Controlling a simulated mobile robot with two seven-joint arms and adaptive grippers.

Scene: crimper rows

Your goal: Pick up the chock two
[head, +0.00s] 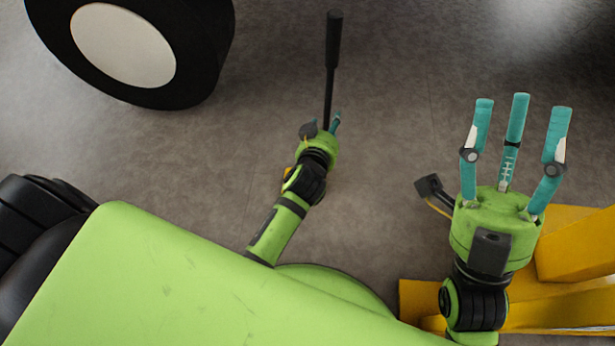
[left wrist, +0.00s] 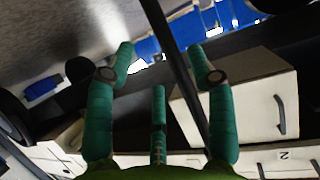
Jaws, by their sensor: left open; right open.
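No thing is surely chock two. A dark rod with a thick grip (head: 333,45) points up the picture from my left gripper (head: 327,122). In the left wrist view the rod (left wrist: 172,45) runs slantwise between the spread teal fingers of my left gripper (left wrist: 160,65); I cannot tell whether they touch it. Its lower end is hidden by the hand. My left gripper is open. My right gripper (head: 521,106) is open and empty, its three fingers pointing up the picture. A yellow angular thing (head: 578,247) lies beside and partly behind the right hand.
A large black wheel with a pale hub (head: 124,46) stands at upper left. The left wrist view shows a white box with a handle (left wrist: 250,105) and a panel marked 2 (left wrist: 283,156).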

